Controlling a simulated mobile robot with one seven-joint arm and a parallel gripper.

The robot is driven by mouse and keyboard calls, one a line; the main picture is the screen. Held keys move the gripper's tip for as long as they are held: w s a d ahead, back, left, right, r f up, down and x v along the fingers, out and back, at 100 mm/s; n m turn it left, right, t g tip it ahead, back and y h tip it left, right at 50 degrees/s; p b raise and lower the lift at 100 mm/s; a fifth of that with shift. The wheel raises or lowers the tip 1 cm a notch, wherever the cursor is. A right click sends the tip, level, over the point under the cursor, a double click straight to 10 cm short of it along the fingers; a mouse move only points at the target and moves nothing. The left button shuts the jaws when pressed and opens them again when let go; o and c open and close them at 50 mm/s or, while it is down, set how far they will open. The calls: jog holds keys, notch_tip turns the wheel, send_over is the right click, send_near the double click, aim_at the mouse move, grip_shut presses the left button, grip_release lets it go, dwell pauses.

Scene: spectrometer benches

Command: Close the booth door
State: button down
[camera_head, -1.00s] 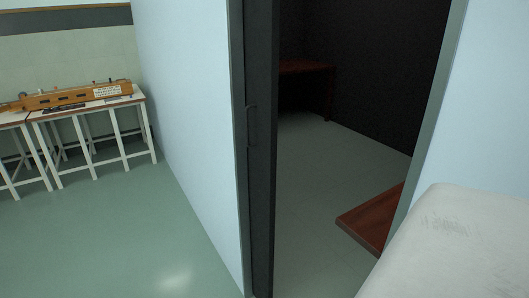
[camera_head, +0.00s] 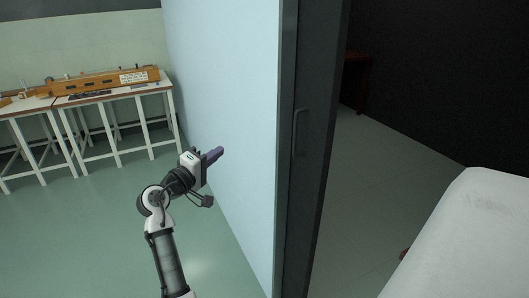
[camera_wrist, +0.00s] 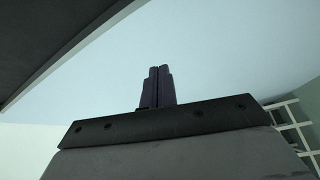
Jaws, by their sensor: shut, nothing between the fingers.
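The booth door (camera_head: 321,120) is a dark panel at the left side of the booth's doorway in the head view. A slim dark upright handle (camera_head: 296,132) is on it. The doorway to its right is open, and the dark interior shows. My gripper (camera_head: 220,152) is left of the door, in front of the pale blue booth wall, apart from the handle. Its purple fingers are together and empty. In the wrist view the shut fingers (camera_wrist: 157,86) point toward a pale blue surface. The handle does not show there.
The pale blue wall (camera_head: 235,110) runs back beside my arm. White-legged benches (camera_head: 115,95) with a long wooden instrument (camera_head: 100,80) stand at the far left. A brown table (camera_head: 357,75) is inside the booth. The green floor (camera_head: 100,220) at left is clear.

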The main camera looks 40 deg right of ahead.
jog(key=s+d+f+m+g, duration=0.2)
jog(key=s+d+f+g, duration=0.1)
jog(key=s+d+g, duration=0.45)
jog(key=t+p, duration=0.1)
jog(key=p, duration=0.2)
send_near(299, 146)
jog(key=d, duration=0.3)
jog(key=shift+s+d+r+t+y, duration=0.35)
jog(key=shift+s+d+r, duration=0.1)
jog(key=shift+d, duration=0.2)
jog(key=shift+f, duration=0.1)
